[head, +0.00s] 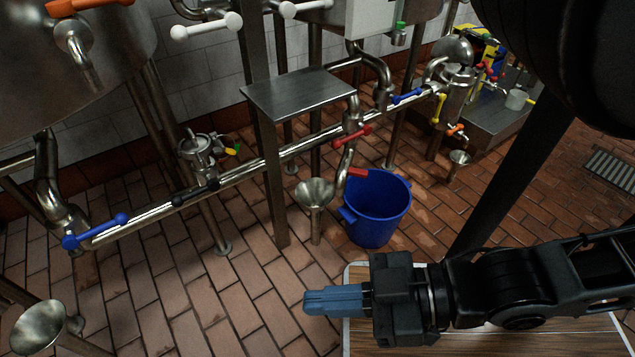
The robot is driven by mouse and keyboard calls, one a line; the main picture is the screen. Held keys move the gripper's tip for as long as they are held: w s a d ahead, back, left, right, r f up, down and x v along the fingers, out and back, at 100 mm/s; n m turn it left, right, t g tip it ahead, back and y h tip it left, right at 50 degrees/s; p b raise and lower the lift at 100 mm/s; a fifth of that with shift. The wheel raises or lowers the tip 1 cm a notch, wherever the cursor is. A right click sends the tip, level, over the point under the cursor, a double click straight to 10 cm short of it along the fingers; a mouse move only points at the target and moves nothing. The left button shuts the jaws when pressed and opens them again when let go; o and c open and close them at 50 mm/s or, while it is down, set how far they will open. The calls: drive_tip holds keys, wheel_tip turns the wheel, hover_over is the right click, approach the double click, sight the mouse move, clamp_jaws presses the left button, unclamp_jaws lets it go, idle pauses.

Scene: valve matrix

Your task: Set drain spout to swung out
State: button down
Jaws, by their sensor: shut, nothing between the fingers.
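The drain spout (345,165) is a short curved metal pipe below a valve with a red lever (352,136). A red tab (357,172) sticks out from it to the right. Its lower end hangs between a metal funnel (315,194) on the left and a blue bucket (380,215) on the right; I cannot tell exactly which it is over. My gripper (306,301) is at the lower middle, pointing left, with its blue-grey fingers shut and empty. It is apart from the spout, lower in the picture and nearer to me.
A long pipe (245,174) with several coloured valve levers runs across. A metal shelf (296,92) on a post (272,180) stands left of the spout. A wood-topped surface (480,341) lies under my arm. Brick floor (175,290) is clear at left. Another funnel (40,326) is lower left.

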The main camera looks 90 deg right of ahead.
drive_tip(key=w+d+f+g+h+p, duration=0.1)
drive_tip(key=w+f+g, duration=0.15)
drive_tip(key=f, duration=0.65)
drive_tip(key=w+d+f+g+h+p, duration=0.1)
drive_tip(key=f+g, duration=0.2)
drive_tip(key=f, duration=0.7)
drive_tip(key=w+d+f+m+g+h, duration=0.2)
drive_tip(key=w+d+f+g+h, duration=0.2)
drive_tip(key=d+f+g, duration=0.5)
drive_tip(key=w+d+r+m+g+h+p, duration=0.1)
drive_tip(key=w+d+m+g+h, duration=0.1)
drive_tip(key=d, duration=0.4)
drive_tip(key=w+d+r+m+g+h+p, duration=0.1)
drive_tip(key=w+d+g+h, duration=0.15)
drive_tip(key=d, duration=0.35)
drive_tip(key=w+d+r+m+g+p, duration=0.1)
drive_tip(key=d+r+m+g, duration=0.4)
drive_tip(key=r, duration=0.6)
drive_tip(key=d+g+h, duration=0.1)
drive_tip(key=d+g, duration=0.1)
drive_tip(key=shift+m+g, duration=0.3)
drive_tip(key=shift+m, duration=0.1)
drive_tip(key=shift+w+f, duration=0.1)
